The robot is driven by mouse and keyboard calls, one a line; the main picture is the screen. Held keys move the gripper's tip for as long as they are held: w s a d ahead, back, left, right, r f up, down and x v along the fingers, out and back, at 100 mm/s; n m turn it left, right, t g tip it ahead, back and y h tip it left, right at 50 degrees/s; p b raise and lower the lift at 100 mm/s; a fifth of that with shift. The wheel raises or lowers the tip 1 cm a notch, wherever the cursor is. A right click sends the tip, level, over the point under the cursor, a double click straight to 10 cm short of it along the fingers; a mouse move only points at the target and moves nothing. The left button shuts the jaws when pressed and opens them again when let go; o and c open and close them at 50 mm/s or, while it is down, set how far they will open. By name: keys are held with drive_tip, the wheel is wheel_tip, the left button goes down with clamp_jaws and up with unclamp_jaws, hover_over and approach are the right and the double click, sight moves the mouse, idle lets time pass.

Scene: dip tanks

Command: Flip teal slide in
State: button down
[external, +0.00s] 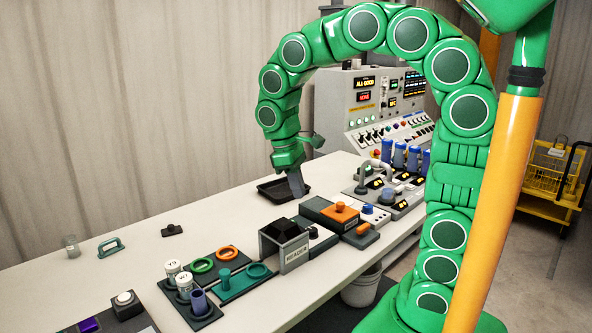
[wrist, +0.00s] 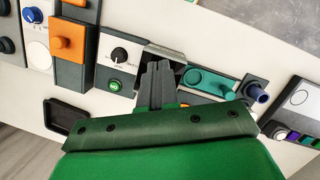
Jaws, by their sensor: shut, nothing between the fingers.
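The teal slide (external: 240,283) lies flat on its dark base in the external view, in the front-middle part of the table. It has a teal knob at its left end and a ring shape at its right end.
A grey box with a dark opening (external: 296,254) stands right of the slide. Orange knob slide (external: 340,210) is beyond it. Black tray (external: 262,193) lies behind. The back-left table is mostly clear.

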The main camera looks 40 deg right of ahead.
drive_tip(key=w+a+f+n+h, duration=0.1)
drive_tip(key=w+a+f+n, duration=0.1)
drive_tip(key=a, duration=0.7)
drive_tip(key=w+a+f+n, duration=0.3)
drive_tip(key=a+n, duration=0.1)
drive_tip(key=a, duration=0.5)
drive_tip(key=w+a+f+n+t+h, duration=0.1)
drive_tip(key=w+a+f+n, duration=0.1)
drive_tip(key=a, duration=0.7)
drive_tip(key=shift+w+a+f+n+h, duration=0.15)
drive_tip(key=shift+a+n+h, duration=0.15)
drive_tip(key=shift+n, duration=0.5)
drive_tip(key=shift+x, duration=5)
drive_tip(key=shift+d, duration=0.15)
